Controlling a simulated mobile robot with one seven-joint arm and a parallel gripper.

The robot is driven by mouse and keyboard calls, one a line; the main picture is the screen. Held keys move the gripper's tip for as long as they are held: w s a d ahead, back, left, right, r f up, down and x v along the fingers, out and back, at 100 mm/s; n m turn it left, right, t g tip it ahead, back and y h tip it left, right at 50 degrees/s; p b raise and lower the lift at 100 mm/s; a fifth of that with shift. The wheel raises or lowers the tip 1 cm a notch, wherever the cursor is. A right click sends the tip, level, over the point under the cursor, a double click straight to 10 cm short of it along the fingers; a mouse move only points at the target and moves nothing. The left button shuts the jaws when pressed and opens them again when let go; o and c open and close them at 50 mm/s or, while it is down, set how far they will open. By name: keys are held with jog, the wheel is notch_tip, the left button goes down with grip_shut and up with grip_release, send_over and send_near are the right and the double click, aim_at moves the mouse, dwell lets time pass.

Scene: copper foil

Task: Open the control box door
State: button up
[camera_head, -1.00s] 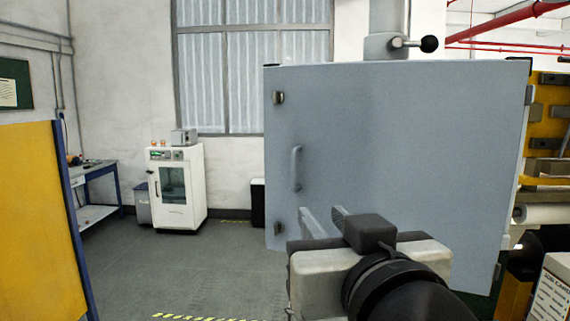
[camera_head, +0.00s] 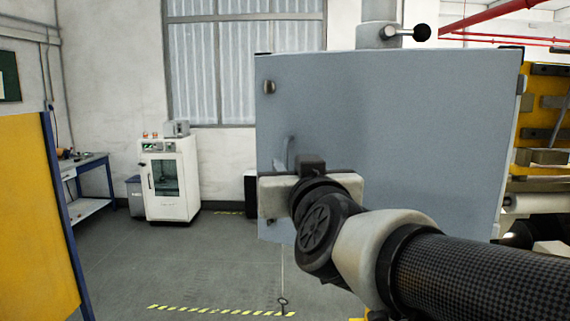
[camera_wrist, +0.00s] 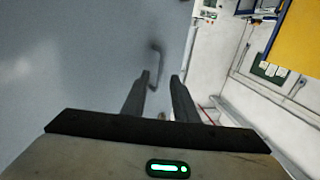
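The control box is a large grey cabinet, and its door (camera_head: 400,130) looks shut in the head view. A bar handle (camera_head: 290,150) sits near the door's left edge, with its lower part hidden behind my gripper. A metal latch (camera_head: 269,87) shows at the upper left.
A yellow panel (camera_head: 35,215) stands at the left. A blue-framed workbench (camera_head: 85,180) and a white cabinet (camera_head: 170,180) stand at the back. The floor left of the box is clear, with a yellow-black stripe (camera_head: 215,311). Yellow machinery (camera_head: 545,110) is at the right.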

aim_at(286, 161)
jog(key=shift+w+a, duration=0.15)
jog(key=shift+w, duration=0.7)
jog(key=shift+w+a, duration=0.15)
jog(key=shift+w, duration=0.65)
grip_shut()
